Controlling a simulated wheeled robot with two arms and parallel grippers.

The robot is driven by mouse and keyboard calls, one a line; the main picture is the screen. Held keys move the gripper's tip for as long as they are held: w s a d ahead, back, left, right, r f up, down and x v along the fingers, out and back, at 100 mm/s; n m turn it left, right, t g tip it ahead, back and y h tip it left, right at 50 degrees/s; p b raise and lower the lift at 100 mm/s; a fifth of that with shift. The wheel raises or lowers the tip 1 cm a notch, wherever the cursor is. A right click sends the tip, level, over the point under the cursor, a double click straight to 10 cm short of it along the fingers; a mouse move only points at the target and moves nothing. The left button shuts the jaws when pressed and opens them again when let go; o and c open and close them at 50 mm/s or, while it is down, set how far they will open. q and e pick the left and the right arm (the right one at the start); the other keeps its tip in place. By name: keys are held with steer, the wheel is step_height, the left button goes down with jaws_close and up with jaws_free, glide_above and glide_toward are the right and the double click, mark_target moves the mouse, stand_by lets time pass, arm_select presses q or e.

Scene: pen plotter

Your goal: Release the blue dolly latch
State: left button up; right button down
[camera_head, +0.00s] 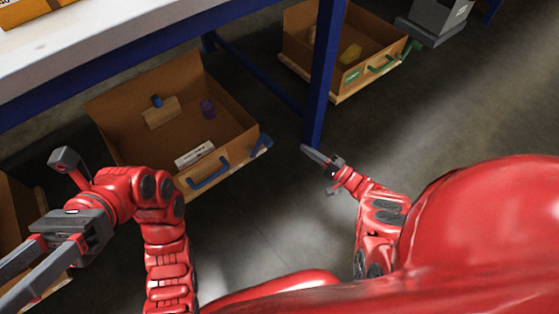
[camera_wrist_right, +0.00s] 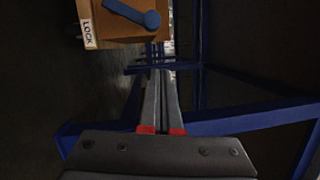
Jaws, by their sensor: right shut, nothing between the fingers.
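The blue dolly latch (camera_head: 262,146) sits at the right front corner of a wooden dolly (camera_head: 190,190) that carries an open brown box. In the right wrist view the latch (camera_wrist_right: 140,14) is a blue lever at the top, beside a white LOCK label (camera_wrist_right: 88,34). My right gripper (camera_head: 306,150) is shut and empty, just right of the latch with a gap between them. Its closed fingers (camera_wrist_right: 160,72) point up the wrist view, below the latch. My left gripper (camera_head: 10,285) is open at the lower left, away from the latch; its tips reach the picture's edge.
The brown box (camera_head: 110,110) has a blue handle (camera_head: 210,178) and holds a small block and blue and purple pieces. A blue table leg (camera_head: 324,75) stands close behind my right gripper. Another box (camera_head: 300,30) with a green handle stands behind. The floor to the right is clear.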

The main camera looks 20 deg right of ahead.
arm_select(q)
steer(key=shift+s+a+f+t+b, duration=0.15)
steer(key=shift+s+f+t+b, duration=0.1)
steer(key=shift+f, duration=0.35)
steer(key=shift+s+a+f+t+b, duration=0.15)
steer(key=shift+s+f+b, duration=0.1)
steer(key=shift+f, duration=0.3)
arm_select(e)
steer(key=f, duration=0.1)
steer(key=d+f+m, duration=0.1)
steer(key=f+m, duration=0.1)
steer(key=shift+s+d+f+h, duration=0.15)
steer(key=shift+s+h, duration=0.15)
steer(key=shift+w, duration=0.1)
arm_select(q)
steer(key=s+a+f+m+t+y+b, duration=0.2)
steer(key=s+a+f+t, duration=0.1)
steer(key=s+a+t, duration=0.15)
steer(key=w+d+r+n+g+h+p, duration=0.1)
steer(key=w+d+r+n+g+p, duration=0.1)
steer(key=w+d+r+g, duration=0.1)
steer(key=shift+w+d+g+h, duration=0.4)
steer(key=shift+w+d+g, duration=0.35)
steer(key=shift+d, duration=0.1)
arm_select(e)
steer(key=w+a+r, duration=0.2)
steer(key=w+a, duration=0.5)
steer(key=a, duration=0.2)
